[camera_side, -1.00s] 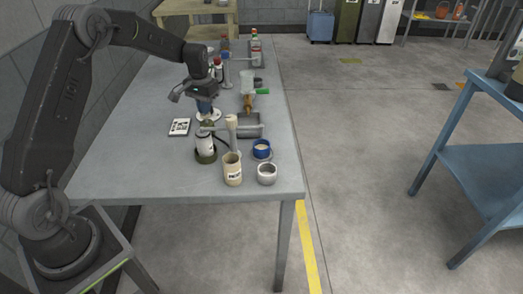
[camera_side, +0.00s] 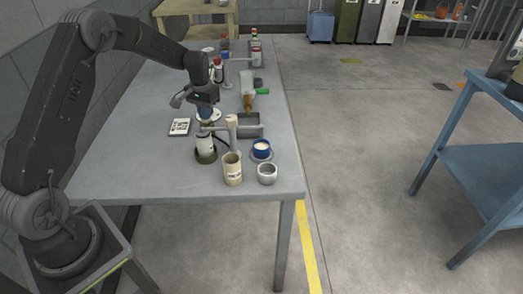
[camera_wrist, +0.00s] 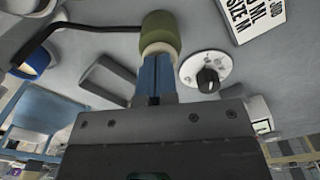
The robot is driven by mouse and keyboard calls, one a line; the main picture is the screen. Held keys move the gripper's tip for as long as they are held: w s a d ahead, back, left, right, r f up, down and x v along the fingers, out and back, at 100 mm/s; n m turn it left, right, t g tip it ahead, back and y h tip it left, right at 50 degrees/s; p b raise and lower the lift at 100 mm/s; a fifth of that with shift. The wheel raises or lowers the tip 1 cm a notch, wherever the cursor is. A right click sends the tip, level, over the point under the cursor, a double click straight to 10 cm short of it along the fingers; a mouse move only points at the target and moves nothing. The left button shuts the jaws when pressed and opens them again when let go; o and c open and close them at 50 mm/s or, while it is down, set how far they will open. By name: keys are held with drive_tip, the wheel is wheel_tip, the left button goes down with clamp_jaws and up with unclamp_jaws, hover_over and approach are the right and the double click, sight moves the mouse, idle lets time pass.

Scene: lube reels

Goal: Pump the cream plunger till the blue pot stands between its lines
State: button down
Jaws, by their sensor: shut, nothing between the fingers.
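The pump (camera_side: 205,144) has a pale body on an olive foot and stands near the middle of the table; its olive foot shows in the wrist view (camera_wrist: 160,30). My gripper (camera_side: 206,117) is shut with blue fingers pointing down right above the pump. The fingers hide the plunger's top, and I cannot tell whether they touch it. In the wrist view the shut fingertips (camera_wrist: 152,68) are empty. The blue pot (camera_side: 261,150) stands to the right, with pale cream in it; its rim also shows in the wrist view (camera_wrist: 32,62). Its lines are too small to make out.
A labelled beige jar (camera_side: 232,170) and a small grey cup (camera_side: 267,174) stand near the table's front edge. A white disc with a black knob (camera_wrist: 207,78) and a printed card (camera_side: 180,127) are nearby.

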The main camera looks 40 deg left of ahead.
drive_tip(key=shift+r, duration=3.55)
drive_tip(key=shift+s+d+r, duration=0.1)
drive_tip(key=shift+d+r, duration=0.1)
drive_tip(key=shift+r, duration=0.1)
drive_tip(key=s+d+r+m+t, duration=0.1)
drive_tip(key=s+d+r+t, duration=0.2)
drive_tip(key=s+d+r, duration=0.9)
drive_tip(key=s+d+m+t, duration=0.1)
drive_tip(key=s+d, duration=0.3)
drive_tip(key=s, duration=0.4)
drive_tip(key=s+d+r+m+t, duration=0.1)
drive_tip(key=s+d, duration=0.4)
drive_tip(key=s, duration=0.3)
drive_tip(key=shift+s+t, duration=0.3)
drive_tip(key=shift+s, duration=0.05)
